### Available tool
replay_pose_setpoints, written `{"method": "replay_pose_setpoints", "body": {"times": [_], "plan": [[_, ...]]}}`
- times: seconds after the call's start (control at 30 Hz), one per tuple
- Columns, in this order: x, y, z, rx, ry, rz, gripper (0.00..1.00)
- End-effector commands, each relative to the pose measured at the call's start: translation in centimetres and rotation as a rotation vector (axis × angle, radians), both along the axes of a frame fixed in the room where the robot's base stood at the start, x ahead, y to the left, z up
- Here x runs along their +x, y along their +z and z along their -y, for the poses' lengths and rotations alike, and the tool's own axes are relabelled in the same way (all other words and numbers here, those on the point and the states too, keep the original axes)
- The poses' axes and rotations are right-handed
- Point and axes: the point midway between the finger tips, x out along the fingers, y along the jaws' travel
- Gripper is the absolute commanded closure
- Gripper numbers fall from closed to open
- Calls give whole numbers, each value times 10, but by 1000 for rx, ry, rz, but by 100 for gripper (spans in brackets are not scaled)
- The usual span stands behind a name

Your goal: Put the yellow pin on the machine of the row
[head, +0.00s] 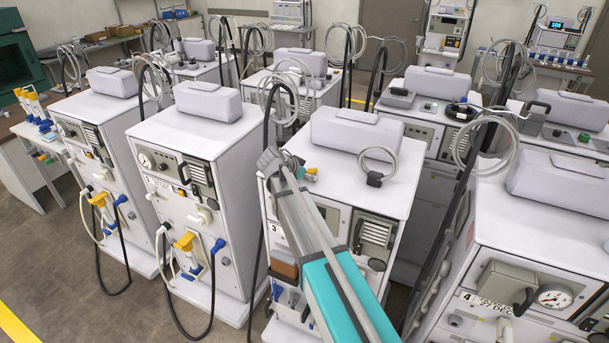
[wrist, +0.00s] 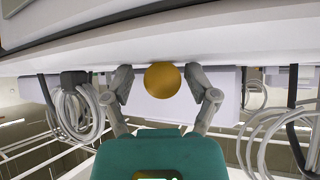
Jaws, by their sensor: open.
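In the wrist view, the round gold-yellow end of the pin (wrist: 163,84) shows between the two fingertips of my gripper (wrist: 159,81). My gripper is open, with a gap on each side of the pin. In the head view, a small yellow piece (head: 311,171), apparently the same pin, shows beside the end of my arm, above the left part of machine 3 (head: 364,192). The gripper fingers are small and partly hidden by my arm there. I cannot tell whether the pin touches the machine.
White machines stand in rows, with grey boxes and coiled tubes on top. Machine 4 (head: 540,240) is close at the right. A machine (head: 190,140) with a yellow fitting (head: 184,242) and hanging hoses stands at the left. A grey coil (head: 378,165) lies on machine 3.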

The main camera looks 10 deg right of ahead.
Motion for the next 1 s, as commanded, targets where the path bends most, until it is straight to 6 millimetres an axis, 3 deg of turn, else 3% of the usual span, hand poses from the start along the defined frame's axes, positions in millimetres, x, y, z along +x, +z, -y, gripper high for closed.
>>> {"method": "replay_pose_setpoints", "body": {"times": [0.47,0.67,1.0], "plan": [[-1,0,-4,16,-1,-1,25],[-1,10,-3,14,-1,0,25],[-18,39,-29,10,0,1,25]]}}
